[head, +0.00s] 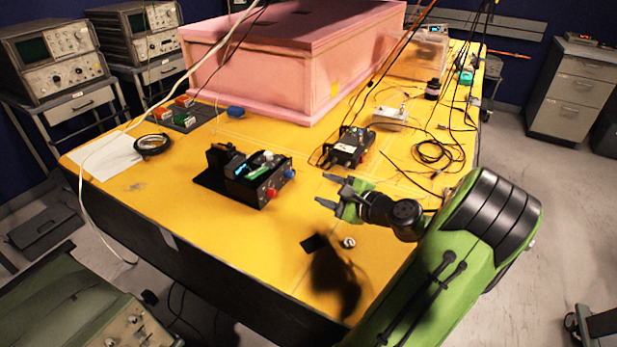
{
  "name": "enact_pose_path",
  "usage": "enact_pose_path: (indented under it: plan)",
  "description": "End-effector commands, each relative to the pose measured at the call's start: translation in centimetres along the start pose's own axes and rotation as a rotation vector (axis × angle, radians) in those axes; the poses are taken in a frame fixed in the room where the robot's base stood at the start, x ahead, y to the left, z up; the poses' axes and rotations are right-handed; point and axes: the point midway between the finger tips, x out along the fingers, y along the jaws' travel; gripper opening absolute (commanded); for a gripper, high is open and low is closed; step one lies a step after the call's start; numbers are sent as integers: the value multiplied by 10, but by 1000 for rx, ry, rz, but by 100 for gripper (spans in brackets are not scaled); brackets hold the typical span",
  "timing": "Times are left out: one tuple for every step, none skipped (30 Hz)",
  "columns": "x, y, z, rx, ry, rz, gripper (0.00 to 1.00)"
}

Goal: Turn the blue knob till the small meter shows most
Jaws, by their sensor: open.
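A black box (247,188) with a round red knob and a round blue knob (291,174) on its front right face sits on the yellow table. The blue knob is on the right of the red one. My green and black gripper (325,190) is open and empty to the right of the blue knob, its fingers pointing left towards it with a gap between. I cannot pick out the small meter for sure; a small pale dial-like part (267,157) shows on top of the black box, too small to read.
A second black box (350,147) with red parts stands behind my gripper. A large pink foam enclosure (290,60) fills the back. Black cables (435,152) lie loose at the right. A small silver part (348,242) lies near the front; the front left tabletop is mostly clear.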

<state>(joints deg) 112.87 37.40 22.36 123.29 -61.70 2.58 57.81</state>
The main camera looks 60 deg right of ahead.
Motion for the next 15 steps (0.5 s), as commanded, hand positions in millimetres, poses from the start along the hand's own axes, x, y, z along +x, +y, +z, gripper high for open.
enact_pose_path:
  plan:
    - [-14,-2,0,2,5,-2,51]
    - [-20,-2,1,1,4,-1,51]
    - [-28,-2,0,1,4,-1,51]
    - [-32,-2,1,0,2,-1,51]
    - [-36,-2,0,0,2,0,51]
    - [-40,-1,0,0,2,0,51]
    - [-42,-1,0,0,1,0,51]
    - [-44,-1,0,0,0,0,51]
    - [-45,0,0,0,0,0,51]
    - [-45,0,0,-1,-1,0,51]
    - [-45,0,0,-1,-1,1,51]
    - [-45,0,0,-1,-1,1,51]
    - [-45,0,0,-1,-1,1,51]
    - [-45,0,0,-1,-1,1,51]
    - [-45,0,0,-1,-1,1,51]
